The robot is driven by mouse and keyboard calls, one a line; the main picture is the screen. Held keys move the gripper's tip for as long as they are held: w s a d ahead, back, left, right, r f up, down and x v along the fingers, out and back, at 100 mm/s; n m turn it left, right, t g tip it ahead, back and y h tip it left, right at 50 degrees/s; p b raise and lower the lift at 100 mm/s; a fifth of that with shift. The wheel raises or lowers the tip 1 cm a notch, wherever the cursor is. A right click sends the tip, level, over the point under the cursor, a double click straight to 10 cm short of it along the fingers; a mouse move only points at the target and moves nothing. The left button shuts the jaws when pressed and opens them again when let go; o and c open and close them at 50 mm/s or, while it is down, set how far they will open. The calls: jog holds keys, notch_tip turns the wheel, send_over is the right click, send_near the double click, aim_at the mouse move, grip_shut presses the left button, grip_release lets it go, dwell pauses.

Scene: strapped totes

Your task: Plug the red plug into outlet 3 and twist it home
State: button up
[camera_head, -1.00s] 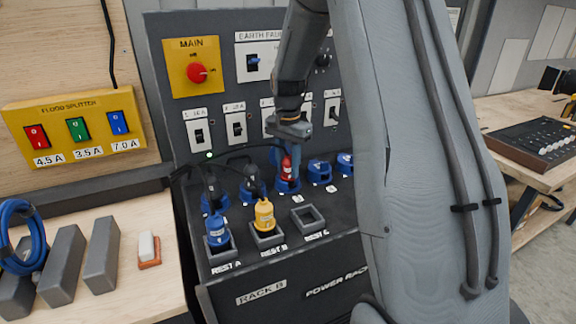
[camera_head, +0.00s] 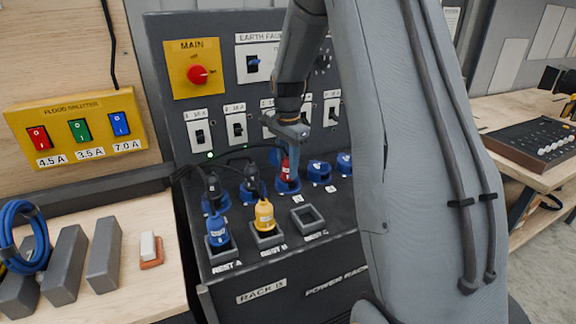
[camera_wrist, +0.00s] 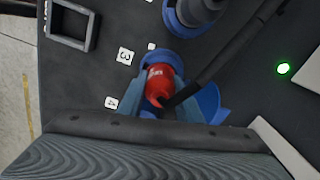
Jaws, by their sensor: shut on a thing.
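The red plug (camera_head: 285,172) stands upright at the third blue outlet (camera_head: 289,187) on the sloped rack top. In the wrist view the red plug (camera_wrist: 160,82) is at the blue outlet ring (camera_wrist: 154,57) beside the label 3 (camera_wrist: 124,56). My gripper (camera_head: 288,152) reaches down from above and is shut on the red plug, one finger on each side. In the wrist view my gripper (camera_wrist: 164,92) partly covers the outlet. How deep the plug sits and how far it is turned cannot be told.
Dark plugs (camera_head: 251,178) with cables fill the two outlets to the left. Outlet 4 (camera_head: 319,171) is right of the red plug. The blue plug (camera_head: 217,232) and yellow plug (camera_head: 264,215) stand in rests; rest C (camera_head: 308,217) is empty. A black cable (camera_wrist: 225,48) passes close by.

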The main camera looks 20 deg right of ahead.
jog(key=shift+m, duration=0.3)
jog(key=shift+m+p, duration=0.3)
jog(key=shift+m, duration=0.6)
jog(key=o, duration=1.2)
